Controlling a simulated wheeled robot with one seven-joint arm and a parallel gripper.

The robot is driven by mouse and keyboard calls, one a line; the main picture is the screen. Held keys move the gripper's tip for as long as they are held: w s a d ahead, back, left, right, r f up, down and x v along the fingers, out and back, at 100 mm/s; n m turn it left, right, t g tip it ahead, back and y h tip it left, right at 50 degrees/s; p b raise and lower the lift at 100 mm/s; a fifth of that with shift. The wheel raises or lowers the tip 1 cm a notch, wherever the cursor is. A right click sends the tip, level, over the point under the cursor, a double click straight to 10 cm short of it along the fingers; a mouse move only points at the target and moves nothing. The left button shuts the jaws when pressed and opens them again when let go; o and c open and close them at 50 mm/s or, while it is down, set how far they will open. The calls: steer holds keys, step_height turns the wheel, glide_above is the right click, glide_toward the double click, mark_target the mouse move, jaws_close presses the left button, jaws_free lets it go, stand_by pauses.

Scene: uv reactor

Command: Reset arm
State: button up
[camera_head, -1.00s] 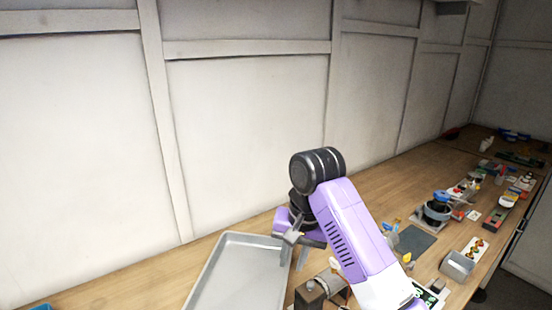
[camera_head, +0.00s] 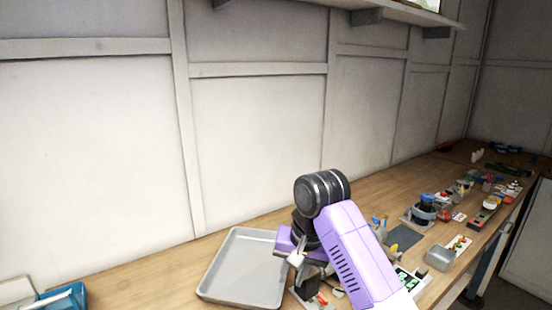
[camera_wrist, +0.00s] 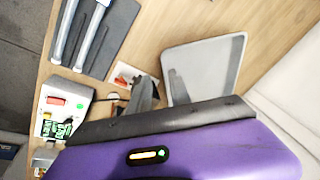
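My purple arm reaches over the bench in the head view, with its black joint uppermost. My gripper (camera_head: 298,257) hangs at its end, beside the right edge of a grey tray. In the wrist view my gripper (camera_wrist: 160,88) shows two grey fingers past the purple housing. They stand apart with nothing visible between them, so it looks open. The shallow grey tray (camera_head: 232,262) looks empty; it also shows in the wrist view (camera_wrist: 222,52).
The wooden bench (camera_head: 150,270) runs along a panelled wall, with a shelf (camera_head: 395,12) above. A blue bin (camera_head: 62,298) is at the lower left. A metal box (camera_head: 440,259), a dark mat (camera_head: 404,236) and several small devices crowd the right.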

steer(key=w+a+r+n+t+y, duration=0.2)
steer(key=w+a+r+t+y, duration=0.1)
steer(key=w+a+r+t, duration=0.3)
steer(key=s+d+f+t+h, duration=0.1)
steer(key=s+d+f+t, duration=0.25)
steer(key=s, duration=0.35)
steer(key=s+d+f+m+t, duration=0.1)
steer(key=s+d+f+t, duration=0.15)
steer(key=s+d, duration=0.3)
steer(key=s+d+f+t+h, duration=0.1)
steer(key=s+d+f+t, duration=0.25)
steer(key=s, duration=0.35)
steer(key=s+d+g+h, duration=0.1)
steer(key=s+d, duration=0.2)
steer(key=s, duration=0.8)
steer(key=s+d+f+g+h, duration=0.1)
steer(key=s+d, duration=0.2)
steer(key=s, duration=0.9)
steer(key=s+d+f+g+h, duration=0.1)
steer(key=s+d, duration=0.3)
steer(key=s, duration=0.7)
steer(key=shift+s+f+n, duration=0.25)
steer(key=shift+s+n, duration=0.05)
steer(key=shift+n, duration=0.1)
